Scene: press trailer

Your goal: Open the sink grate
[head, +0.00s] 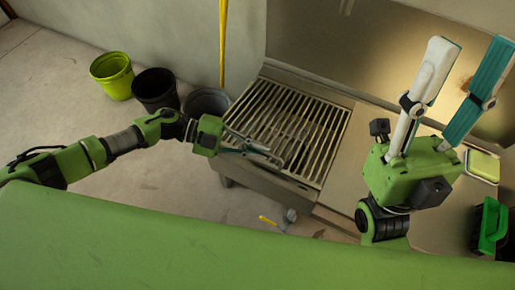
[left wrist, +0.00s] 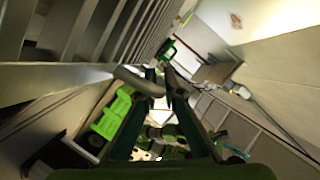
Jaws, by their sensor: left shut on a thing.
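The sink grate (head: 290,125) is a panel of metal bars set in a steel sink frame (head: 336,90) in the middle of the head view. It looks about level with the frame; I cannot tell if it is slightly raised. My left gripper (head: 268,156) is at the grate's front edge, shut on a curved grate handle. In the left wrist view the handle (left wrist: 138,82) reaches between the fingertips (left wrist: 160,78), with the grate bars (left wrist: 95,32) at upper left. My right gripper (head: 453,80) points upward over the counter at right, its fingers wide apart and empty.
A lime bucket (head: 112,76), a black bucket (head: 155,90) and a grey bucket (head: 206,102) stand on the floor left of the sink. A yellow pole (head: 223,40) rises behind. The counter (head: 345,178) extends right, with a green container (head: 492,226) at the right edge.

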